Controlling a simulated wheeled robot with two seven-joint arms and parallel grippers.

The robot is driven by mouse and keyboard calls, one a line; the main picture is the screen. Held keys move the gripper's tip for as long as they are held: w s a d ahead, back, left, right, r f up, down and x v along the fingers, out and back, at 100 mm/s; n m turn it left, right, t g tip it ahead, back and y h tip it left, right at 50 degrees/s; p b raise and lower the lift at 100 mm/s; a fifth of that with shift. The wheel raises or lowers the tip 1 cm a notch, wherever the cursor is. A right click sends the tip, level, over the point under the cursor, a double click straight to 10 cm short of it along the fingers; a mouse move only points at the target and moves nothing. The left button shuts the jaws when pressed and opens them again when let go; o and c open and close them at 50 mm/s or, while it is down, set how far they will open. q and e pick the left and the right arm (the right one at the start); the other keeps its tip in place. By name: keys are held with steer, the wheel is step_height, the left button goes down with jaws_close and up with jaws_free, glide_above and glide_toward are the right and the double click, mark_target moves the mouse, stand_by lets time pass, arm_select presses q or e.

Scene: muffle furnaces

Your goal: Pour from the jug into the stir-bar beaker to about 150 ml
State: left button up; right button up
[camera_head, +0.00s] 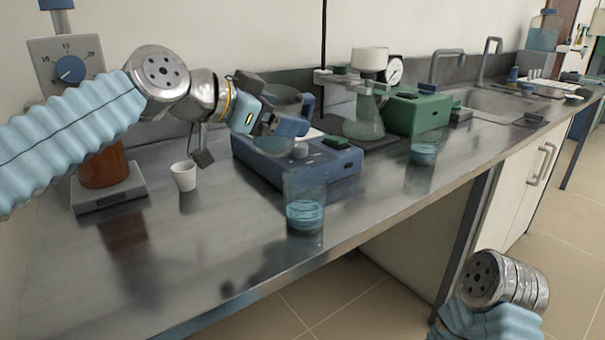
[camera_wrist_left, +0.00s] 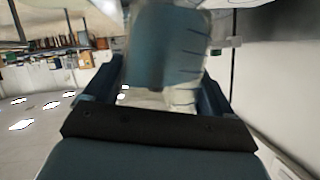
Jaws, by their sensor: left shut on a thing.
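My left gripper (camera_head: 280,122) is shut on a clear jug (camera_head: 273,145), held above the front left of the blue stirrer unit (camera_head: 345,165). In the left wrist view the jug (camera_wrist_left: 165,50) lies between the fingers, with bluish liquid and dark marks on its wall. A clear beaker (camera_head: 305,205) with blue liquid in its lower part stands upright on the bench in front of the stirrer. Another clear beaker (camera_head: 426,149) with blue liquid stands farther right. I cannot see a stir bar in either. My right gripper is out of view.
A small white cup (camera_head: 184,177) and a scale (camera_head: 108,195) under an amber vessel (camera_head: 103,168) stand at the left. A conical flask (camera_head: 363,122) and a green box (camera_head: 415,110) stand behind. The bench's front left is clear.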

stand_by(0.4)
arm_select(q)
steer(key=shift+m+t+b, duration=0.3)
steer(key=shift+m+b, duration=0.2)
steer(key=shift+a+r+y, duration=0.1)
steer(key=shift+r+y, duration=0.1)
steer(key=shift+y, duration=0.1)
steer(key=shift+f, duration=0.1)
steer(key=shift+f+m+t+b, duration=0.1)
steer(key=shift+m+t+b, duration=0.2)
steer(key=shift+m+b, duration=0.35)
steer(key=shift+w+m, duration=0.1)
steer(key=shift+m, duration=0.15)
steer(key=shift+t+b, duration=0.4)
steer(key=shift+b, duration=0.1)
